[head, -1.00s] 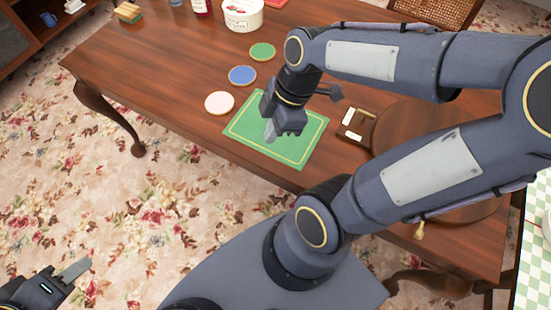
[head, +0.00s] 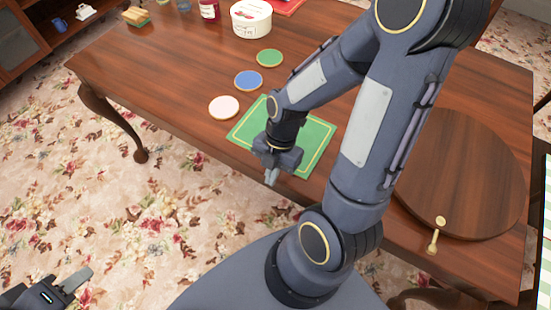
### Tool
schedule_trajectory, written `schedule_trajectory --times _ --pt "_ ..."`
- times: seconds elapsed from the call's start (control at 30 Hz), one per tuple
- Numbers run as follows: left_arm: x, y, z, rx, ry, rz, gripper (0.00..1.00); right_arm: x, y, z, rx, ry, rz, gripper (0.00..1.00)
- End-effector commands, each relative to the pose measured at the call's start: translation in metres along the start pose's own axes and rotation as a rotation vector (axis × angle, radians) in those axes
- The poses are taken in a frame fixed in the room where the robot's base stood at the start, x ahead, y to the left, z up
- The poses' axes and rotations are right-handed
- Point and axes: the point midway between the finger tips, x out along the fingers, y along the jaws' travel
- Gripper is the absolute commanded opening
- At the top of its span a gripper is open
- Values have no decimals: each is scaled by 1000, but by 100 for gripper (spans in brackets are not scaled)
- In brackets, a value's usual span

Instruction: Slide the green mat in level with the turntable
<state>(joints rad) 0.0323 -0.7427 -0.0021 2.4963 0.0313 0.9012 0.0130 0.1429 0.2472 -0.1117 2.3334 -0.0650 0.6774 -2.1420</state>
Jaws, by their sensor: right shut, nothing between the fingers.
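The green mat (head: 319,139) with a thin yellow border lies flat on the wooden table, its near side close to the table's front edge. The turntable (head: 470,165), a round dark wooden disc, lies to its right, partly behind my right arm. My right gripper (head: 271,180) points down at the mat's near side, shut and empty, and covers part of the mat. I cannot tell whether its tips touch anything. My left gripper (head: 78,281) is low at the left, over the floor and away from the table; its jaw opening is unclear.
A white tub (head: 251,20) and a red jar (head: 209,9) stand farther back. A brass piece (head: 435,236) sits at the turntable's near rim.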

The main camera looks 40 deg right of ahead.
Motion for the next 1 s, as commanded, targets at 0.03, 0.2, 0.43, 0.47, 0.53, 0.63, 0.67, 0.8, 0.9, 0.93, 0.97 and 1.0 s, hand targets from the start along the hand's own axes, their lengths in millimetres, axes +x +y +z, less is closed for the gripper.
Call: schedule_trajectory --times 0.03,0.2,0.43,0.47,0.53,0.63,0.67,0.8,0.9,0.93,0.97,1.0 --pt "-2 1 -1 0 0 0 36 -1 0 7 5 0 0 0" --pt "-5 2 -3 0 0 0 36 -10 0 28 5 1 1 0" --pt "-6 3 -3 0 0 0 36 -12 0 38 2 1 1 0" --pt "-6 3 -3 0 0 0 36 -13 0 38 2 1 1 0" --pt "-6 3 -3 0 0 0 36 -12 0 38 2 1 1 0" --pt "-6 3 -3 0 0 0 36 -12 0 38 2 1 1 0" --pt "-6 3 -3 0 0 0 36 -12 0 38 1 1 1 0" --pt "-2 1 -1 0 0 0 36 -14 0 46 5 0 3 0" --pt "4 -2 2 0 0 0 36 -18 1 67 8 -3 5 0" --pt "6 -3 3 0 0 0 36 -20 0 73 8 -3 4 0" --pt "8 -4 4 0 0 0 36 -22 0 79 7 -4 5 0" --pt "10 -5 5 0 0 0 36 -24 0 85 7 -3 4 0"
